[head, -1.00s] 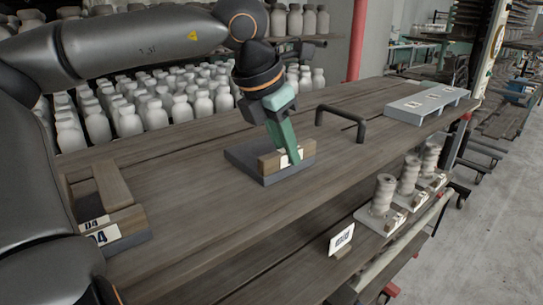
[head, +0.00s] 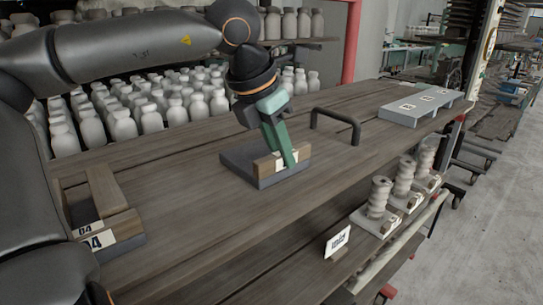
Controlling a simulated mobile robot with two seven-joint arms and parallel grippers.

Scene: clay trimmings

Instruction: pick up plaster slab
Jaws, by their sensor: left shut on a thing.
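A dark grey flat slab (head: 238,160), which I take to be the plaster slab, lies on the wooden bench top (head: 200,215). A wooden block with a white label (head: 262,166) stands along its front edge. My left gripper (head: 287,156) comes down from above, tilted, with its green fingers at this block. One finger shows in front of the block; the other is mostly hidden. The gripper is shut on the block edge of the slab. I see no clear gap under the slab. My right gripper is not in view.
A dark bar handle (head: 335,122) stands just right of the slab. A pale grey board with labels (head: 420,107) lies at the far right. A labelled wooden bracket (head: 112,232) is at left. White bottles (head: 122,125) crowd behind; stacked pieces (head: 378,198) stand on the lower shelf.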

